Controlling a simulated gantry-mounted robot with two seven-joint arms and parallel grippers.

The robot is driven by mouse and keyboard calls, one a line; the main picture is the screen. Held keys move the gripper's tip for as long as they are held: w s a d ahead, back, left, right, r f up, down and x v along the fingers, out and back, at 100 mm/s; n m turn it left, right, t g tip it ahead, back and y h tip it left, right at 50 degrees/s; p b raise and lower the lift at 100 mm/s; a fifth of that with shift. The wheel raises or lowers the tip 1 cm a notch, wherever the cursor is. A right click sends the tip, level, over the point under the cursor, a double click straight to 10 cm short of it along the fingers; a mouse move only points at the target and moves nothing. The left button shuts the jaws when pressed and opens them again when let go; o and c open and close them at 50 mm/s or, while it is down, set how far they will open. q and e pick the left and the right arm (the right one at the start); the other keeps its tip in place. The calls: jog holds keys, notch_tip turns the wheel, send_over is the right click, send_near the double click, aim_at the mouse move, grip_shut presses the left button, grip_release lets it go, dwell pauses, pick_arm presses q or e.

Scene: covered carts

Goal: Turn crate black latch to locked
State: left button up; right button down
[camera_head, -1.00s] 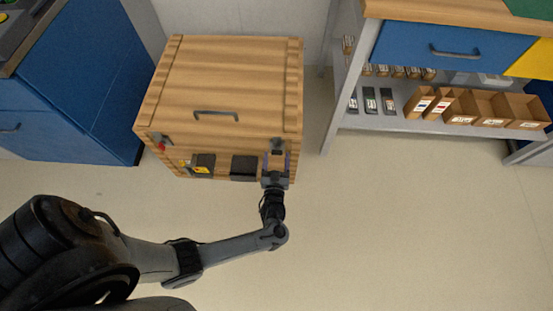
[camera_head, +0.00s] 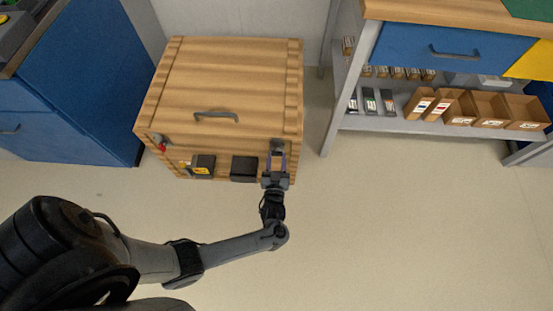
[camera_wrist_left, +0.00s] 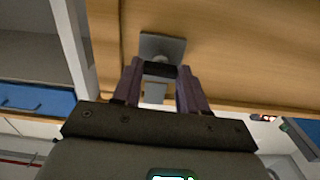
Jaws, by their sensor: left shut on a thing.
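The wooden crate (camera_head: 220,90) stands on the floor with its lid down and a grey handle on top. The black latch (camera_wrist_left: 160,69) is at the right end of the crate's front face, on a grey plate (camera_wrist_left: 165,46). My left gripper (camera_head: 277,156) reaches up to it from the front. In the left wrist view, the two purple-grey fingers (camera_wrist_left: 160,86) are closed on either side of the black latch part. The fingers hide much of the latch in the head view. My right gripper is not in view.
A red latch (camera_head: 161,145) is at the crate's front left. Two dark boxes (camera_head: 244,168) are on the front face. Blue cabinets (camera_head: 85,75) stand left, a grey shelf (camera_head: 400,124) with cartons right. The floor in front is clear.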

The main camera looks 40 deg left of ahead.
pick_arm(q)
jog(key=shift+m+p, duration=2.5)
jog(key=shift+m, duration=5.3)
jog(key=o, duration=1.1)
jog(key=shift+c, duration=0.2)
jog(key=shift+s, duration=0.1)
